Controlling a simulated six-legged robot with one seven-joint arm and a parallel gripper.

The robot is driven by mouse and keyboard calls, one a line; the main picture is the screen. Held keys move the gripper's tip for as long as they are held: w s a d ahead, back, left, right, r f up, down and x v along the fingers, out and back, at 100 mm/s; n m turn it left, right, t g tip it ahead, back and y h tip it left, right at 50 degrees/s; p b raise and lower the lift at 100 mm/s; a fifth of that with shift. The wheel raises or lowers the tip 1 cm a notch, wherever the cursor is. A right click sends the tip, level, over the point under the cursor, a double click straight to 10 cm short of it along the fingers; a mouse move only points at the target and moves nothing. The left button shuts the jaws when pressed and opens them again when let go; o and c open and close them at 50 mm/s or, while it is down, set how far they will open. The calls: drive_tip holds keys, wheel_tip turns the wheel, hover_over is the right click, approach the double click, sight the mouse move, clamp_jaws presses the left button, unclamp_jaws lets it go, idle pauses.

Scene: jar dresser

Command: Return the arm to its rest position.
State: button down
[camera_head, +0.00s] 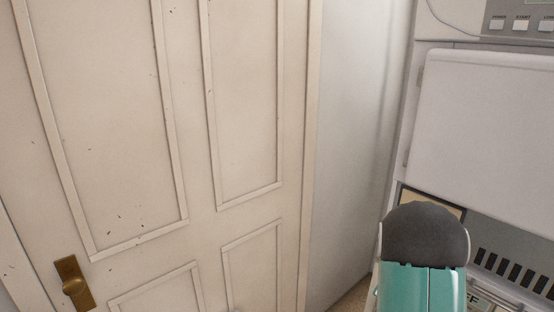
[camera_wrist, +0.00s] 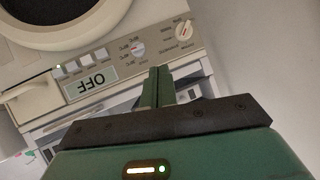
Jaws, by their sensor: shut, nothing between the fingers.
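My gripper (camera_wrist: 157,88) shows in the wrist view, its two green fingers together and empty. It points towards the front of a white appliance with a control panel. A teal and dark grey part of my arm (camera_head: 425,250) shows at the lower right of the head view, in front of a white machine. My gripper's fingers cannot be made out in the head view.
A cream panelled door (camera_head: 150,120) with a brass handle (camera_head: 74,283) fills the left of the head view. A white machine (camera_head: 490,130) stands at the right. The wrist view shows a panel with knobs (camera_wrist: 184,31), an "OFF" display (camera_wrist: 91,84) and a round dark window (camera_wrist: 45,10).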

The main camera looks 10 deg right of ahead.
drive_tip(key=s+a+r+n+y, duration=0.1)
drive_tip(key=a+r+n+y, duration=0.2)
drive_tip(key=a+r, duration=0.65)
drive_tip(key=s+a+r+n+y, duration=0.1)
drive_tip(key=a+r+n+y, duration=0.15)
drive_tip(key=a+r, duration=0.7)
drive_tip(key=s+a+r+n+g+y, duration=0.1)
drive_tip(key=s+a+r+n, duration=0.1)
drive_tip(key=s+a, duration=0.6)
drive_tip(key=s+a+r+n+g+y, duration=0.2)
drive_tip(key=s+a+r+n, duration=0.1)
drive_tip(key=s+a, duration=0.5)
drive_tip(key=s+n, duration=0.1)
drive_tip(key=s, duration=0.2)
drive_tip(key=shift+s+r, duration=0.3)
drive_tip(key=shift+s, duration=0.05)
